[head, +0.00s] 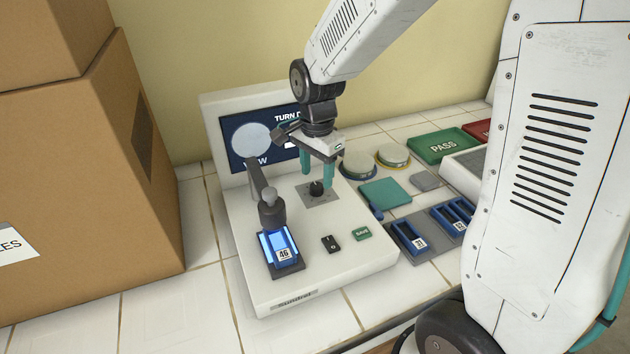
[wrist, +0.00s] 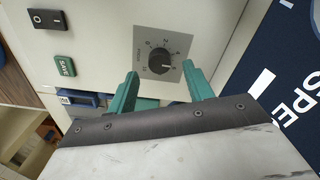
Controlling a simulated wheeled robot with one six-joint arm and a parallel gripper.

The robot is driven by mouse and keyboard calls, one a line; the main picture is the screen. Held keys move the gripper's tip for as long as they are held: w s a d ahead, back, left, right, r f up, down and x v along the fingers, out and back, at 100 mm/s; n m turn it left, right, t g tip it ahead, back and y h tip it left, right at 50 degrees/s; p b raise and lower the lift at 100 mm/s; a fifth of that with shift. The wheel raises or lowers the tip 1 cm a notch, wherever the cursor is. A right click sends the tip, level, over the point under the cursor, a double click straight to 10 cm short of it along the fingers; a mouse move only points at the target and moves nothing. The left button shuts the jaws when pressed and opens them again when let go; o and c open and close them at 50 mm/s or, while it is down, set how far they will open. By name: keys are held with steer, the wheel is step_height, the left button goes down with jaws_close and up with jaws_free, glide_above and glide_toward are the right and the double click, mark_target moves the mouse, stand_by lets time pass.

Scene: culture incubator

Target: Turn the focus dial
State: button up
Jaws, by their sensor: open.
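The focus dial (head: 317,188) is a black knob on a grey square plate with number marks, set on the top of the white microscope unit (head: 345,263). In the wrist view the dial (wrist: 159,57) is seen from above, with its marks around it. My gripper (head: 318,174) has two teal fingers pointing down over the dial plate. In the wrist view my gripper (wrist: 160,88) is open, with its fingertips apart and the dial between and just beyond them. I cannot tell whether either finger touches the knob.
The unit's screen (head: 238,142) stands behind the dial, partly hidden by my arm. A lit slide holder (head: 281,251) with a microscope head, a black switch (head: 331,243) and a green SAVE button (head: 361,233) lie nearby. Cardboard boxes (head: 85,180) stand at left; dishes and a PASS tray (head: 443,146) at right.

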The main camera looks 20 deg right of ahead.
mark_target(317, 186)
steer(key=shift+f, duration=1.6)
